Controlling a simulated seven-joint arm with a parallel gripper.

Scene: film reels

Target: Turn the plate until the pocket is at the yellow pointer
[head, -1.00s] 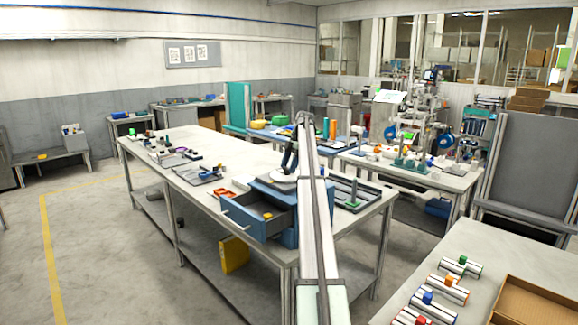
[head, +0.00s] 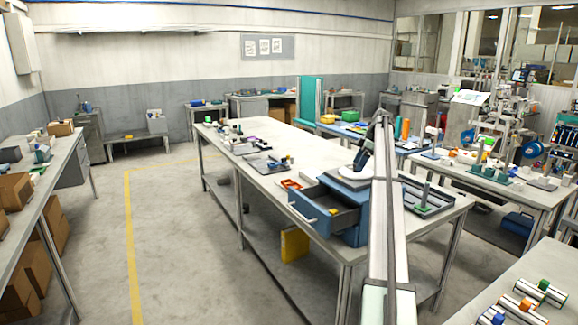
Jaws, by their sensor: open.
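A white round plate (head: 350,173) lies on top of the blue drawer cabinet (head: 352,222) on the long central workbench. My arm reaches away over the bench from the bottom of the picture. My dark gripper (head: 360,165) is small in the head view, at the plate's right side and just above or at its surface; I cannot tell whether it touches. It is open, and I see nothing held in it. The pocket and the yellow pointer are too small or hidden to make out.
The cabinet's drawer (head: 328,210) stands open at the front left. Small parts sit farther along the bench (head: 318,158).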

